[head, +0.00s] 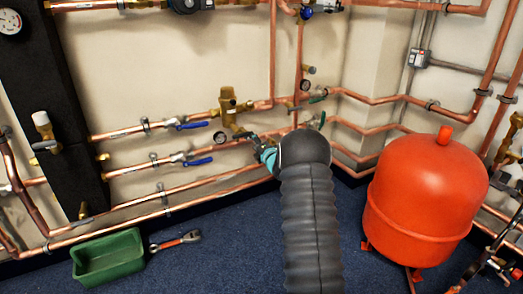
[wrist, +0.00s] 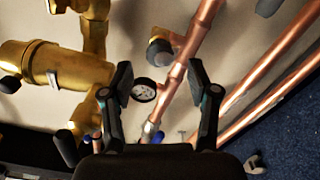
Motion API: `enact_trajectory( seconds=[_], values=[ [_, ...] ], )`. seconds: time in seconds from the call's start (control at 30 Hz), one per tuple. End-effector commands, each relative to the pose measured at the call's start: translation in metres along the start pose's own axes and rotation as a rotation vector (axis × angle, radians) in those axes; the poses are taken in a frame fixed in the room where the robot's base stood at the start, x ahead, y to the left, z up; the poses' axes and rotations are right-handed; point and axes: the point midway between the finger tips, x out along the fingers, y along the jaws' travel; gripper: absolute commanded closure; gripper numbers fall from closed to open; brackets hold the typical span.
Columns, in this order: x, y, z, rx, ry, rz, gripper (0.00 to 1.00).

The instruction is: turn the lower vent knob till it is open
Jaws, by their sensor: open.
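In the wrist view a small dark round knob (wrist: 160,47) on a brass fitting sits beside a copper pipe. It looks like the lower vent knob, but I cannot tell for sure, nor how far it is turned. My gripper (wrist: 158,72) is open, with one black finger on each side of the view. The knob shows between and beyond the fingertips, and no contact is visible. In the head view my gripper (head: 263,150) is at the lower pipes, mostly hidden by my arm, and this knob cannot be made out there.
A pressure gauge (wrist: 143,90) shows between the fingers. A large brass body (wrist: 28,70) stands left. In the head view, blue-lever valves (head: 196,161) are left of my gripper. A red tank (head: 425,200) stands right. A green bin (head: 108,258) and wrench (head: 176,241) lie on the blue floor.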

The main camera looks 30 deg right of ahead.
Motion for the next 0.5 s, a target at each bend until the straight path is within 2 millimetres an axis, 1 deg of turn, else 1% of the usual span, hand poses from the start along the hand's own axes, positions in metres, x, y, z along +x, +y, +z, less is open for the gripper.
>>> enact_trajectory(
  seconds=[0.03,0.1,0.3,0.4,0.5],
  values=[
    [-0.01,0.001,0.001,0.001,-0.001,-0.001,0.4],
    [-0.023,0.0,0.0,0.002,-0.001,-0.002,0.4],
    [-0.056,0.001,0.0,0.001,-0.001,0.0,0.4],
    [-0.067,0.001,0.0,0.001,0.0,0.001,0.4],
    [-0.073,0.001,0.0,0.0,0.0,0.001,0.4]
  ],
)
